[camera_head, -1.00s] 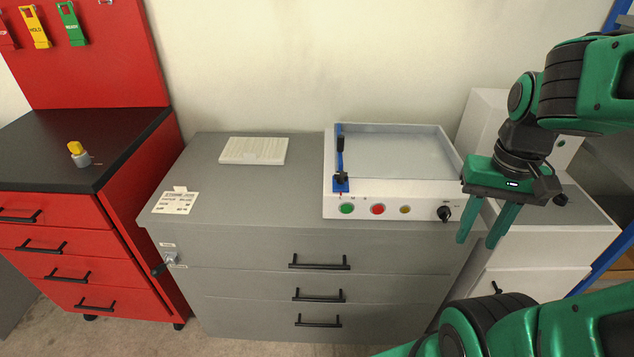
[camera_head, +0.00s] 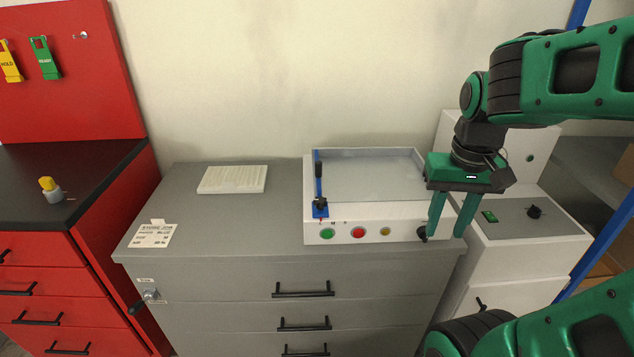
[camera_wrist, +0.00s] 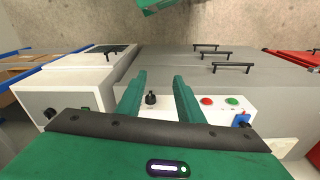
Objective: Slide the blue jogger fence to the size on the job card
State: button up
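The blue jogger fence (camera_head: 319,188) stands at the left end of the white box former tray (camera_head: 375,176), with a black handle and a black knob at its front foot. Its blue foot also shows in the wrist view (camera_wrist: 242,120). The job card (camera_head: 152,235) lies on the grey cabinet's front left corner; its small print is hard to read. My gripper (camera_head: 447,231) hangs at the right front corner of the former, pointing down, fingers apart and empty. In the wrist view a black knob (camera_wrist: 151,98) shows between the fingers; I cannot tell any contact.
Green (camera_head: 327,233), red (camera_head: 358,232) and yellow (camera_head: 386,231) buttons line the former's front panel. A white ribbed block (camera_head: 232,179) lies on the grey cabinet (camera_head: 210,232). A white cabinet (camera_head: 515,225) stands right. Grey top left of the former is mostly clear.

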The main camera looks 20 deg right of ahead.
jog(key=w+a+r+n+t, duration=0.1)
jog(key=w+a+r, duration=0.1)
jog(key=w, duration=0.7)
jog(key=w+a+r+n+t, duration=0.1)
jog(key=w+a+r+n, duration=0.15)
jog(key=w, duration=0.65)
jog(key=n+t, duration=0.1)
jog(key=t, duration=0.1)
send_near(318, 162)
jog(key=x, duration=1)
jog(key=shift+f, duration=0.4)
grip_shut()
